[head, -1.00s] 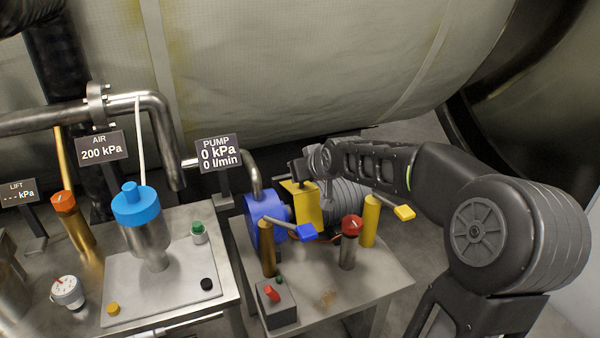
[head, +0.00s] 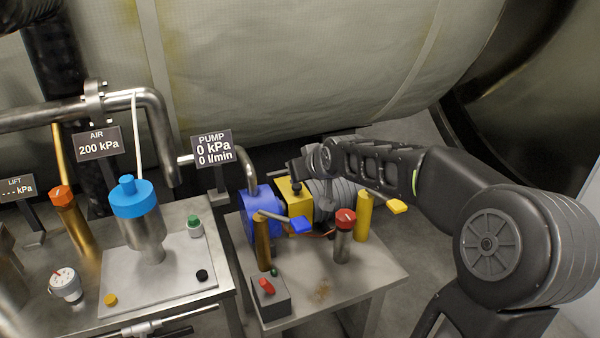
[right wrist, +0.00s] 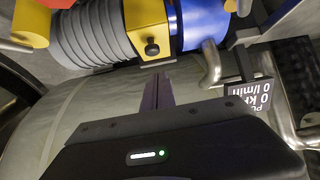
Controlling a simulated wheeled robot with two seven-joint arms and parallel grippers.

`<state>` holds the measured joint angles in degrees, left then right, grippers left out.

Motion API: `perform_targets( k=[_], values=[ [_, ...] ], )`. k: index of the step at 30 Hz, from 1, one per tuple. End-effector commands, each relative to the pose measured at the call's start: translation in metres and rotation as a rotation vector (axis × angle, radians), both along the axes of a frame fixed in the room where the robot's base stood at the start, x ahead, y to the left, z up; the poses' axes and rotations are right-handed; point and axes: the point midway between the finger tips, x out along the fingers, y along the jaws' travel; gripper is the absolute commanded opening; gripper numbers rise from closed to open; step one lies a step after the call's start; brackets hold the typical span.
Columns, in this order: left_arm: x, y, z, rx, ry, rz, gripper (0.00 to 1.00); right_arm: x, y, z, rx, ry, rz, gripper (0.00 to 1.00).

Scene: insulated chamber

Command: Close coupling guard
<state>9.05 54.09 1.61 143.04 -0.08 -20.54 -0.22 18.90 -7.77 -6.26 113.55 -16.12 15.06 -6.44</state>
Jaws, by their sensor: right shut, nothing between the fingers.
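The yellow coupling guard (head: 296,203) sits between the blue pump (head: 258,212) and the grey ribbed motor (head: 335,192). In the head view it looks like a box lying down over the coupling. In the right wrist view the guard (right wrist: 148,25) shows a black knob (right wrist: 151,47) on its face. My right gripper (head: 293,166) is just above and behind the guard. Its fingers (right wrist: 157,90) are together and empty, pointing toward the guard, with a gap visible in the wrist view. My left gripper is not in view.
A blue-handled lever (head: 300,225), a red-capped post (head: 345,220) and a yellow-handled lever (head: 397,207) stand in front of the pump set. A switch box (head: 270,298) is at the table's front. The pump sign (head: 213,148) stands left of my right gripper.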

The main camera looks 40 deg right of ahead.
Motion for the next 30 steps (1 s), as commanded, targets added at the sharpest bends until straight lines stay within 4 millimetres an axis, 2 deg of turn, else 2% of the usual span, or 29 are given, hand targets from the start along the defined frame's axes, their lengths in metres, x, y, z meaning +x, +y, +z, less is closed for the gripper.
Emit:
perform_targets(
  k=[1, 6, 12, 17, 30],
  values=[
    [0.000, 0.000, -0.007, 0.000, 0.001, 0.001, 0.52, -0.013, 0.003, -0.011, 0.002, 0.003, -0.003, 0.00],
    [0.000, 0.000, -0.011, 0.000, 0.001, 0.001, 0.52, -0.046, 0.013, -0.025, 0.001, 0.001, -0.003, 0.00],
    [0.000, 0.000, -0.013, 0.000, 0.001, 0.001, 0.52, -0.073, 0.021, -0.036, 0.002, 0.003, -0.002, 0.00],
    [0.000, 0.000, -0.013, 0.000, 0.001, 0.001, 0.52, -0.079, 0.023, -0.039, 0.001, 0.003, -0.001, 0.00],
    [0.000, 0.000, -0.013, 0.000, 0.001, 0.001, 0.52, -0.079, 0.023, -0.039, 0.001, 0.003, -0.001, 0.00]
  ],
)
